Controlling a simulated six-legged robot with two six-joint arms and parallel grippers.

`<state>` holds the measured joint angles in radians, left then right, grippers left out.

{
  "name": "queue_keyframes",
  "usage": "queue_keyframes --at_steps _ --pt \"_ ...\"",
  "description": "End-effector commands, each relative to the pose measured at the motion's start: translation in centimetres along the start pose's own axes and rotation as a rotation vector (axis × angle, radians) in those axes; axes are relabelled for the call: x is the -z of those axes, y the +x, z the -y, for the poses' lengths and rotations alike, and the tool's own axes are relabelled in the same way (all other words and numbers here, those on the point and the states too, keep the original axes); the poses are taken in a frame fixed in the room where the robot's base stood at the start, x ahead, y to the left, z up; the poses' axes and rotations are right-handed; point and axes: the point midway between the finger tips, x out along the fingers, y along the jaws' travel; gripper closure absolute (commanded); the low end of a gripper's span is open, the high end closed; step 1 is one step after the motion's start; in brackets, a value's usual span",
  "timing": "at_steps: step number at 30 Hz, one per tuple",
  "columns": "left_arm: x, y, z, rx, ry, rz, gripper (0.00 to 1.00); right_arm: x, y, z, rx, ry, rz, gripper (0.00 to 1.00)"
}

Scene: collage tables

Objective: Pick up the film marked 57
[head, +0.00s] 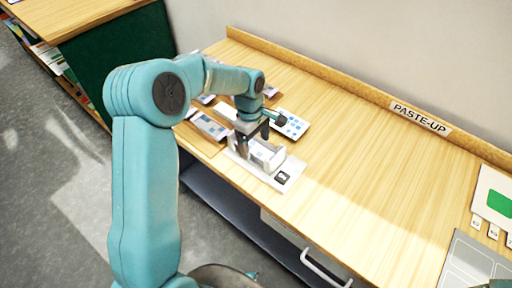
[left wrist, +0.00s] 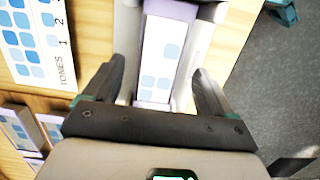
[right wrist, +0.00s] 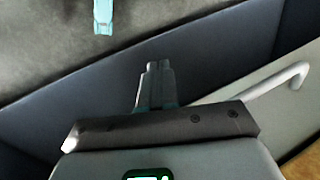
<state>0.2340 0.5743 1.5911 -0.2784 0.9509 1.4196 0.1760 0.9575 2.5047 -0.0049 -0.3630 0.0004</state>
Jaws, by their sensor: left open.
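My left gripper (head: 255,140) is open above a white holder (head: 270,158) near the front edge of the table. In the left wrist view its two fingers (left wrist: 160,80) stand either side of a strip with blue squares and a lilac end (left wrist: 158,55), which lies in the holder. I cannot read a number on the strip, and no film marked 57 is legible. My right gripper (right wrist: 155,80) is shut and empty, away from the table top, in front of the dark side below the table.
A sheet of blue squares marked TONES (left wrist: 32,40) lies beside the holder. Other cards (head: 208,125) lie left of it. The wooden table top (head: 360,170) is clear to the right, up to a grey tray (head: 470,262). A raised back edge bears a PASTE-UP label (head: 420,116).

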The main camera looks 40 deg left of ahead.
Motion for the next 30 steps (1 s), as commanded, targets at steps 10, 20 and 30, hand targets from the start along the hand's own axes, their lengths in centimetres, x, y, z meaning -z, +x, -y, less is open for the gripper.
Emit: queue_keyframes --at_steps 10,20,30 --pt "0.0 0.1 0.0 -0.001 0.000 0.000 0.54 0.0 0.0 0.0 0.000 0.000 0.000 1.00" --pt "0.0 0.1 0.0 -0.002 0.000 0.000 0.80 0.0 0.0 0.0 0.000 0.000 0.000 1.00" --pt "-0.4 -3.4 -0.1 -0.006 0.001 -0.001 0.80 0.0 0.0 0.0 0.000 0.000 0.000 1.00"
